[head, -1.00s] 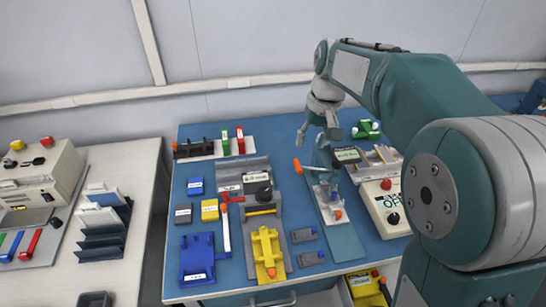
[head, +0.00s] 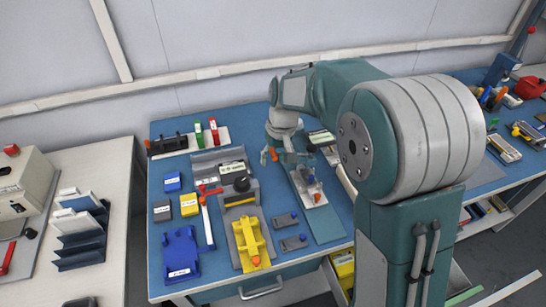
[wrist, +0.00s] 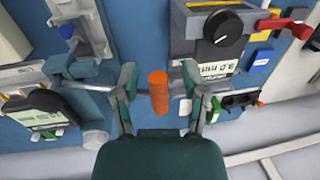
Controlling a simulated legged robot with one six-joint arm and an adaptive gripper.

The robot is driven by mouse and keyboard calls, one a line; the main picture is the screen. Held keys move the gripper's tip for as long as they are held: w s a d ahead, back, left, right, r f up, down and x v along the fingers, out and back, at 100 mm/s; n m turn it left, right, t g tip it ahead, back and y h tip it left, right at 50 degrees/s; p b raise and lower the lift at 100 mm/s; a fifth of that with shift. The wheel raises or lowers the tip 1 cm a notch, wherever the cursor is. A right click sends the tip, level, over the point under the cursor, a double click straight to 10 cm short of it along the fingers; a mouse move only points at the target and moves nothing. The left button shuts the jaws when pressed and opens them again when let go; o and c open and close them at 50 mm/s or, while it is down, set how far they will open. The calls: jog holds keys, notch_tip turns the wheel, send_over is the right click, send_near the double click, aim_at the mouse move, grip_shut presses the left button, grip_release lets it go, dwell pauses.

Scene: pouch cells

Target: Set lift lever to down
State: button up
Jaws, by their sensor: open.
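The lift lever is a grey rod with an orange handle (wrist: 158,92). In the wrist view the handle lies between the two fingers of my open gripper (wrist: 159,72), with space visible on both sides. The rod (wrist: 90,87) runs left from it, behind the left finger. In the head view my gripper (head: 284,157) points down beside the lever's fixture, whose pale plate (head: 313,198) sits on a long teal base. A small orange end (head: 273,155) shows at the fingers. Whether the fingers touch the handle cannot be told.
A grey fixture with a black knob (head: 241,184) stands left of my gripper. A yellow fixture (head: 251,243) and blue tray (head: 181,254) are in front. A dark round gauge with a display (wrist: 45,112) is close by on the left in the wrist view.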

jog(key=shift+d, duration=0.3)
jog(key=shift+a, duration=0.1)
grip_shut()
jog(key=shift+a, duration=0.25)
jog(key=shift+f+t+h, duration=0.6)
jog(key=shift+f+h, duration=0.7)
jog(key=shift+h, duration=0.65)
jog(key=shift+f+t+h, duration=0.6)
jog(key=shift+f+h, duration=0.7)
jog(key=shift+h, duration=0.65)
jog(key=shift+f, duration=0.1)
